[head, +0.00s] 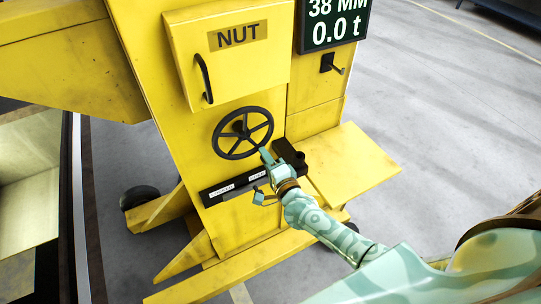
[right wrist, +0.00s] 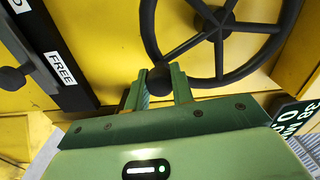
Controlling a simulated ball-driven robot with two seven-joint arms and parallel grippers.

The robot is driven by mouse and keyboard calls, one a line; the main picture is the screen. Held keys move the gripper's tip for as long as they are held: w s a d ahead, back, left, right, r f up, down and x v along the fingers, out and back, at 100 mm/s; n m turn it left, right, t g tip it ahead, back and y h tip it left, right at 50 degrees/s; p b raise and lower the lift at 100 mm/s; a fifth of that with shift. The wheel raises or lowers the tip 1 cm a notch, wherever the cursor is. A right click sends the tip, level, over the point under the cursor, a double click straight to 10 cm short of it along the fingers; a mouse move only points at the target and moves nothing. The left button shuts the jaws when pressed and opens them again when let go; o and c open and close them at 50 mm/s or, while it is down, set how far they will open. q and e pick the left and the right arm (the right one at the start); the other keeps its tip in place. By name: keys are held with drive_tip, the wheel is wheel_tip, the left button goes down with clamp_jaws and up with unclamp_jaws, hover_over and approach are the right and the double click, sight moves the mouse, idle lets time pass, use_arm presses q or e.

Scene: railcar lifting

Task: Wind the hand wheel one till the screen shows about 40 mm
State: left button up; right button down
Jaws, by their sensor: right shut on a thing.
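The hand wheel (head: 243,132) is a black spoked wheel on the front of the yellow stand. My right gripper (head: 266,156) is at its lower right edge. In the right wrist view, the wheel (right wrist: 222,60) fills the top, and my right gripper's fingers (right wrist: 160,88) are shut on the wheel's dark handle knob (right wrist: 158,74). The knob is partly hidden between the fingers. The screen (head: 335,22) at upper right reads 38 MM and 0.0 t; its top is cut off. My left gripper is not in view.
A yellow box marked NUT (head: 238,58) is above the wheel. A black slotted plate (head: 231,187) with white labels is below it; one label reads FREE (right wrist: 61,69). A small black lever (head: 332,64) sits under the screen. Open grey floor (head: 440,120) lies to the right.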

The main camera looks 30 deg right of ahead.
drive_tip(key=shift+s+a+f+m, duration=0.1)
drive_tip(key=shift+a+f+m, duration=0.25)
drive_tip(key=shift+a+m, duration=0.35)
drive_tip(key=shift+d, duration=0.1)
drive_tip(key=c, duration=1.2)
unclamp_jaws()
drive_tip(key=s+p, duration=0.1)
drive_tip(key=s, duration=1.5)
drive_tip(key=shift+s+d, duration=0.15)
drive_tip(key=shift+d, duration=0.15)
